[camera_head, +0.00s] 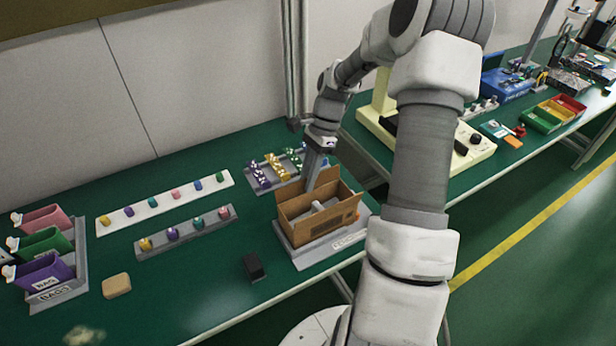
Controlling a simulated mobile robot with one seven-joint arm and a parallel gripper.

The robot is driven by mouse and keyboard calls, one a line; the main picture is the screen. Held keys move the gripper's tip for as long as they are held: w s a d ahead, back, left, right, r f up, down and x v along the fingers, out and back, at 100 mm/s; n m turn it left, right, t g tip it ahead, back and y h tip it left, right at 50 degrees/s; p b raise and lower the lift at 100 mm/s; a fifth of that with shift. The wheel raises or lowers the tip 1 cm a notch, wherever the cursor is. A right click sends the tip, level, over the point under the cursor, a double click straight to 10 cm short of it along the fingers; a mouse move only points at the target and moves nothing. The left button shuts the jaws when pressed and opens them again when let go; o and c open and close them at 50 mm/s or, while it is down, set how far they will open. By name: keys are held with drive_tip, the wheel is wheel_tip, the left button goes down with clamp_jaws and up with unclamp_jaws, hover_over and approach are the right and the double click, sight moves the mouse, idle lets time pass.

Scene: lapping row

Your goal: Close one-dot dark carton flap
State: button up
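An open brown cardboard carton (296,229) stands on a light grey labelled base plate (300,262) near the table's front edge. Its flaps stand up, with one raised at the back right and one along the left side. I cannot make out any dots on the flaps. A light grey item shows inside the carton. My gripper (312,184) reaches down from behind to the carton's back left rim. It is too small to tell whether its fingers are open or touching a flap.
A small black block (254,267) and a tan block (116,286) lie left of the carton. A grey rack (186,232) and a white rack (165,202) hold colourful pieces. A bag holder (70,292) stands far left. My arm blocks the view right of the carton.

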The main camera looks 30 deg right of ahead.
clamp_jaws()
idle(1.2)
